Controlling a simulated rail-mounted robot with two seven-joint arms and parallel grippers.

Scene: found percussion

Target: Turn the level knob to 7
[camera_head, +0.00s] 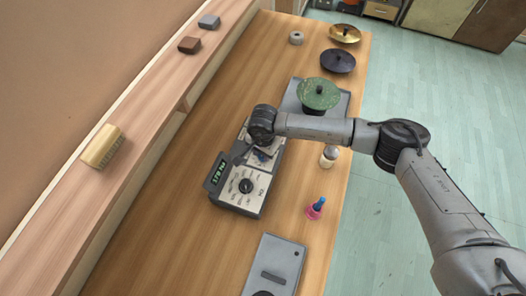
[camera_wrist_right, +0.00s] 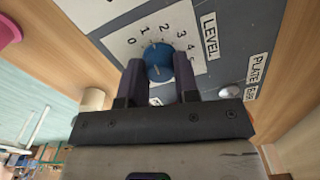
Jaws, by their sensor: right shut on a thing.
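The level knob (camera_wrist_right: 159,56) is blue and round with a pale mark, on a white dial plate printed with numbers from 0 upward, beside the word LEVEL. My right gripper (camera_wrist_right: 161,70) is shut on the knob, with one dark finger on each side. The numbers past 5 are hidden, and I cannot tell exactly which number the knob points to. In the head view the knob's grey device (camera_head: 231,202) lies on the bench, partly covered by my right gripper (camera_head: 262,153). My left gripper is not in view.
A second, black knob (camera_head: 246,186) and a lit display (camera_head: 218,171) are on the device. A green cymbal (camera_head: 318,93), a small pale bottle (camera_head: 329,156), a pink-and-blue item (camera_head: 316,208) and a grey panel (camera_head: 276,262) are nearby. Wood (camera_head: 180,220) left of the device is clear.

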